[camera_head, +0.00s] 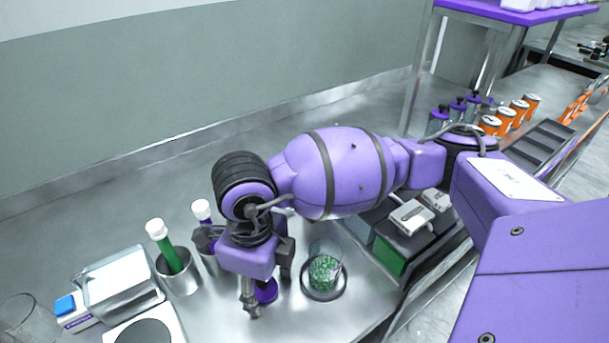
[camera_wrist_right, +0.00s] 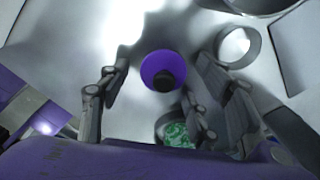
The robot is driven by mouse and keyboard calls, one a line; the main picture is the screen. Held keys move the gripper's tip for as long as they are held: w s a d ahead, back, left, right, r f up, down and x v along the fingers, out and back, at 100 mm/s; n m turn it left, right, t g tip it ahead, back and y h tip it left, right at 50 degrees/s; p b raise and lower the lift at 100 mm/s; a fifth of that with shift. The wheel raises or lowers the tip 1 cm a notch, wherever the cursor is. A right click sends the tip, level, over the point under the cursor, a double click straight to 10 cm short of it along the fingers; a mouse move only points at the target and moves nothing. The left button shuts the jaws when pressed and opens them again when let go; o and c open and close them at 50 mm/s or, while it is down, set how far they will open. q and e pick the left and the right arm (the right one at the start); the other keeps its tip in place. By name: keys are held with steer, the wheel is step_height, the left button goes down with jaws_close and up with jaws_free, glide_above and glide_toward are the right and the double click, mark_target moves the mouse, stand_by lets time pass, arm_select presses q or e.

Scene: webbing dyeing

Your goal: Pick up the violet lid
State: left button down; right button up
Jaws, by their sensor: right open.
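The violet lid (camera_head: 266,292), a small round disc, lies on the metal bench under my right gripper, partly hidden by it in the head view. In the right wrist view the violet lid (camera_wrist_right: 150,66) shows whole, with a dark knob on top. My right gripper (camera_head: 266,286) points down over it, open and empty. In the right wrist view, the fingers (camera_wrist_right: 158,85) are spread to the left and right of the lid. I cannot tell whether they touch it. My left gripper is not in view.
A glass beaker with green granules (camera_head: 324,272) stands on a dark round dish close right of the gripper. Metal cups hold a green tube (camera_head: 168,252) and a white-capped tube (camera_head: 201,211) to the left. Bare bench lies behind.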

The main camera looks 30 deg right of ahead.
steer(key=shift+c, duration=0.6)
steer(key=c, duration=0.8)
steer(key=shift+c, duration=0.2)
steer(key=shift+w+r, duration=0.1)
